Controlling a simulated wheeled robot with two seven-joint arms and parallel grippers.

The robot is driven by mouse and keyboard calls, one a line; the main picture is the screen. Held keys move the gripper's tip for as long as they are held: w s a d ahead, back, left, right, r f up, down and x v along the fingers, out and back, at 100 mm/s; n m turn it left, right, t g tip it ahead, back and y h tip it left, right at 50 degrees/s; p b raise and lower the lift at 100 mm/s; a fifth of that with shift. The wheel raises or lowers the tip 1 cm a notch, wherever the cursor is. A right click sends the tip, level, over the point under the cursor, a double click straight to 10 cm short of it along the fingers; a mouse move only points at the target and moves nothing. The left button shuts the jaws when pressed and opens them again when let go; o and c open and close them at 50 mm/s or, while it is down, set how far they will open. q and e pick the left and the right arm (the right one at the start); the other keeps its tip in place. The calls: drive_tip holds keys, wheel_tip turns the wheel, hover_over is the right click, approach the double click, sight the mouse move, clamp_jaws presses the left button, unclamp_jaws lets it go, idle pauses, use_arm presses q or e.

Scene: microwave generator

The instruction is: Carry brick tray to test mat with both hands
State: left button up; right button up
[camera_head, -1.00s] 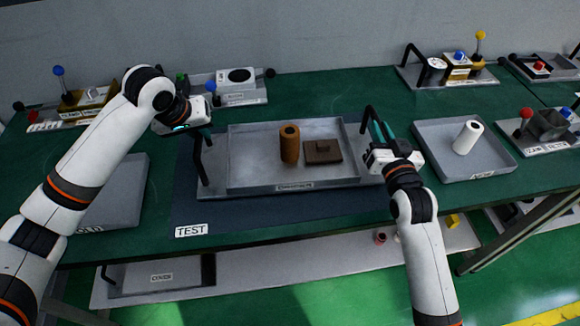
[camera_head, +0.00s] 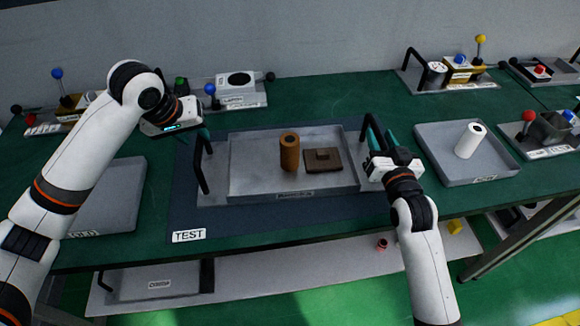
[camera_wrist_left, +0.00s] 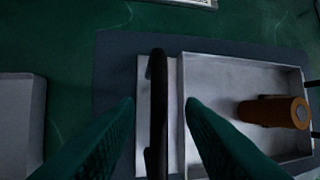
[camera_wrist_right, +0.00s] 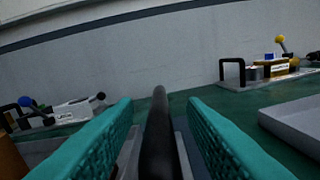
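The grey tray (camera_head: 245,187) with black handles rests on the dark blue test mat (camera_head: 290,210), marked TEST. It holds a brown cylinder (camera_head: 290,154) and a flat dark brown block (camera_head: 333,165) with a small raised piece. My left gripper (camera_head: 203,135) is open above and beside the left handle (camera_head: 202,165); in the left wrist view the handle (camera_wrist_left: 158,110) lies between the fingers with gaps. My right gripper (camera_head: 383,137) is open at the right handle (camera_head: 369,129); in the right wrist view the handle bar (camera_wrist_right: 159,135) runs between the spread fingers, clear of both.
A grey tray (camera_head: 118,210) lies left of the mat, partly behind my left arm. Another grey tray (camera_head: 497,173) with a white cylinder (camera_head: 470,140) stands to the right. Fixtures with coloured knobs line the back. Green table (camera_head: 330,90) is clear behind the mat.

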use_arm(q)
drive_tip(key=v, duration=0.8)
use_arm(e)
drive_tip(key=s+d, duration=0.1)
drive_tip(key=s, duration=1.1)
drive_tip(key=shift+d, duration=0.15)
use_arm(q)
drive_tip(key=shift+s+r, duration=0.1)
drive_tip(key=shift+r, duration=0.05)
